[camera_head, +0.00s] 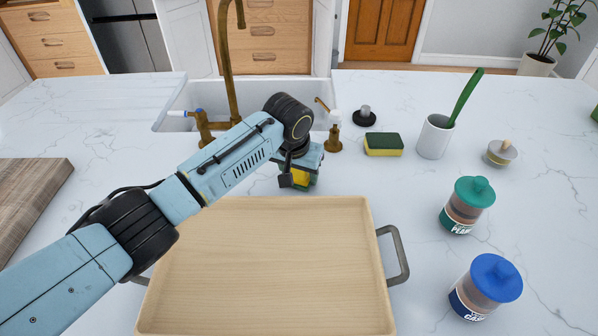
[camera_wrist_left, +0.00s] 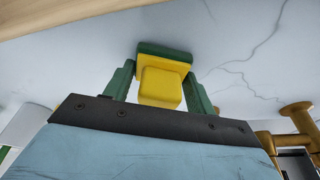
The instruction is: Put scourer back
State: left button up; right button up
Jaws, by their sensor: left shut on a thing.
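My left gripper (camera_head: 298,182) is shut on a yellow and green scourer (camera_head: 303,179), just beyond the tray's far edge and in front of the sink. In the left wrist view the scourer (camera_wrist_left: 165,60) shows a yellow block between the two fingers and a dark green layer at its far side. Whether it touches the counter cannot be told. A separate yellow sponge with a dark green top (camera_head: 383,146) lies on the counter to the right. My right gripper is out of view.
A wooden tray (camera_head: 265,265) with metal handles is in front. The sink (camera_head: 180,98), brass tap (camera_head: 230,70) and soap dispenser (camera_head: 334,135) are behind. A white cup (camera_head: 434,138) with a green-handled brush and two lidded jars (camera_head: 467,205) stand at right. Counter between tray and jars is clear.

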pick_arm(q)
jog(key=shift+f, duration=0.1)
jog(key=o, duration=1)
jog(key=shift+c, duration=0.2)
jog(key=p+v, duration=0.1)
jog(key=v, duration=1.1)
jog(key=shift+w, duration=0.1)
